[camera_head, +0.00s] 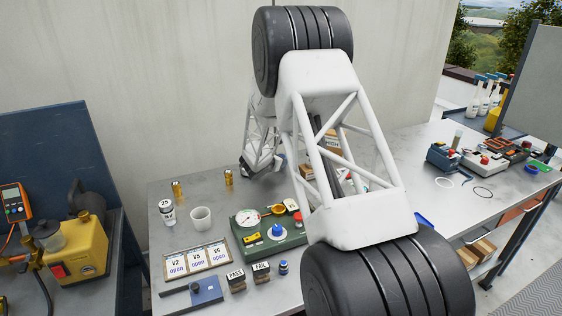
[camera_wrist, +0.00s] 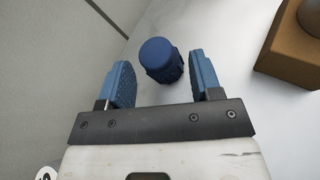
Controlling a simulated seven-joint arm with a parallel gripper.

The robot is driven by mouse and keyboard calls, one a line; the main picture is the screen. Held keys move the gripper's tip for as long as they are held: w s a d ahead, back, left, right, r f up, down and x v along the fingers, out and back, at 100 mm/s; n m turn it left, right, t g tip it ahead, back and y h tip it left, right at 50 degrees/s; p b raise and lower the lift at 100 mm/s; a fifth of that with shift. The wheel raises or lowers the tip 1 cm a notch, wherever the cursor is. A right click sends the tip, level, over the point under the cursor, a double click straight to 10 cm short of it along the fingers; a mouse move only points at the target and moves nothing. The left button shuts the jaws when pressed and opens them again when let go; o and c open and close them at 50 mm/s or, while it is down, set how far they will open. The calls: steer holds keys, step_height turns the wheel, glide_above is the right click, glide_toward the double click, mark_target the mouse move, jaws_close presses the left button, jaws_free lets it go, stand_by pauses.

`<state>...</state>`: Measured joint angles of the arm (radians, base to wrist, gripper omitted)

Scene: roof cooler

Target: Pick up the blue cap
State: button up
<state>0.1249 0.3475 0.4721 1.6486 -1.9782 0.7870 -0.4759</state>
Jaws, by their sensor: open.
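In the wrist view a blue cap (camera_wrist: 160,54), round with a flat top and a darker ribbed lower part, stands on the pale grey surface. My gripper (camera_wrist: 163,76) is open, with its blue pads on either side of the cap's near part. The cap lies mostly just beyond the fingertips, and I see a gap on both sides. In the head view my gripper (camera_head: 262,166) is low over the back of the grey table, near the wall. There my arm hides much of the area, and I cannot make out the cap for sure.
A brown box (camera_wrist: 289,46) stands right of the cap; cartons (camera_head: 333,143) show behind my arm. A green gauge device (camera_head: 262,246), white cup (camera_head: 201,218), brass cylinders (camera_head: 228,177) and small blue bottle (camera_head: 283,267) stand on the table. The wall (camera_head: 170,90) is close behind.

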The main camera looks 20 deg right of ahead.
steer(key=shift+w+d, duration=0.1)
steer(key=shift+d, duration=0.05)
steer(key=shift+x, duration=2.45)
steer(key=shift+c, duration=0.2)
steer(key=c, duration=0.6)
steer(key=shift+r, duration=0.15)
steer(key=shift+r, duration=1.6)
steer(key=s+a, duration=0.1)
steer(key=s, duration=0.4)
steer(key=s+a+r, duration=0.1)
steer(key=s+a, duration=0.1)
steer(key=s, duration=0.3)
steer(key=s+a, duration=0.1)
steer(key=s, duration=0.4)
steer(key=shift+s+a+r, duration=0.15)
steer(key=shift+s+r, duration=0.05)
steer(key=shift+r, duration=0.05)
